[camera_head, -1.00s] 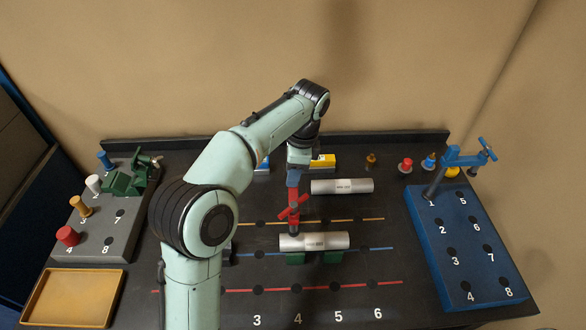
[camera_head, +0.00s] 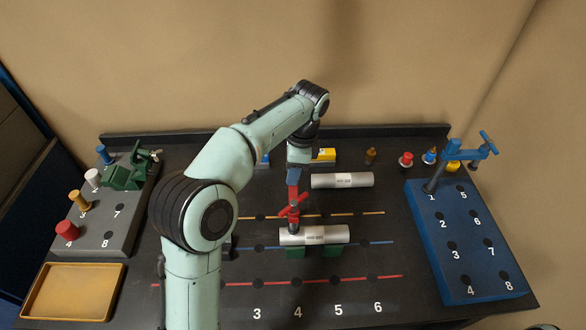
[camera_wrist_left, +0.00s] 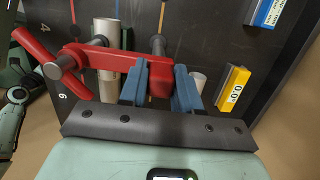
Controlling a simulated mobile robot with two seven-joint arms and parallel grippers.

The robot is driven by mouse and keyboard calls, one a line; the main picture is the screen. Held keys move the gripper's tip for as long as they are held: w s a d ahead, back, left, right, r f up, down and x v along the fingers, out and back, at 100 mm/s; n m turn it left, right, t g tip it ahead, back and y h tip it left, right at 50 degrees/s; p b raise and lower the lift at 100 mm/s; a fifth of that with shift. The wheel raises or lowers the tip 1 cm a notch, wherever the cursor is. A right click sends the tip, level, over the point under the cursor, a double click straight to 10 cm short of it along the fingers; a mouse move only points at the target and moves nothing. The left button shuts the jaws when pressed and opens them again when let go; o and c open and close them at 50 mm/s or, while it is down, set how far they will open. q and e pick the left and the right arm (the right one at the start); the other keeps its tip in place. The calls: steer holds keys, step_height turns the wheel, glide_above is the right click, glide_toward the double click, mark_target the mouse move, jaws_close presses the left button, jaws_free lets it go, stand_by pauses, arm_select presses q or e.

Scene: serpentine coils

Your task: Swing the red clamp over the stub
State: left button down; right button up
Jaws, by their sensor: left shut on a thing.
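The red clamp (camera_head: 292,206) stands near the left end of a silver cylinder (camera_head: 320,235) lying in green supports; I take this cylinder to be the stub. My left gripper (camera_wrist_left: 160,84) is shut on the red clamp's arm between its blue fingers. In the left wrist view the red clamp (camera_wrist_left: 105,60) reaches left from the fingers, and its arm crosses in front of the cylinder (camera_wrist_left: 108,88). Its red handle is at the far left. Whether the clamp touches the cylinder cannot be told. In the head view my gripper largely hides the clamp's top.
A second silver cylinder (camera_head: 342,180) lies behind. A blue numbered block (camera_head: 470,270) with a blue clamp (camera_head: 470,154) is at the right. A grey block (camera_head: 90,225) with pegs and a green clamp (camera_head: 125,178) is at the left, behind a yellow tray (camera_head: 70,292).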

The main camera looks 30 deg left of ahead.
arm_select(q)
steer(key=shift+f, duration=0.6)
arm_select(e)
steer(key=shift+s+f, duration=0.15)
arm_select(q)
steer(key=shift+f, duration=0.2)
steer(key=c, duration=0.7)
jaws_free()
steer(key=r, duration=0.2)
steer(key=r+p, duration=0.1)
steer(key=r, duration=0.2)
steer(key=d+r, duration=0.1)
steer(key=r, duration=0.1)
steer(key=shift+w+r+p, duration=0.25)
steer(key=shift+p, duration=0.15)
arm_select(e)
steer(key=w+r, duration=0.2)
steer(key=shift+w+r, duration=0.25)
steer(key=shift+r, duration=0.1)
steer(key=shift+s, duration=0.1)
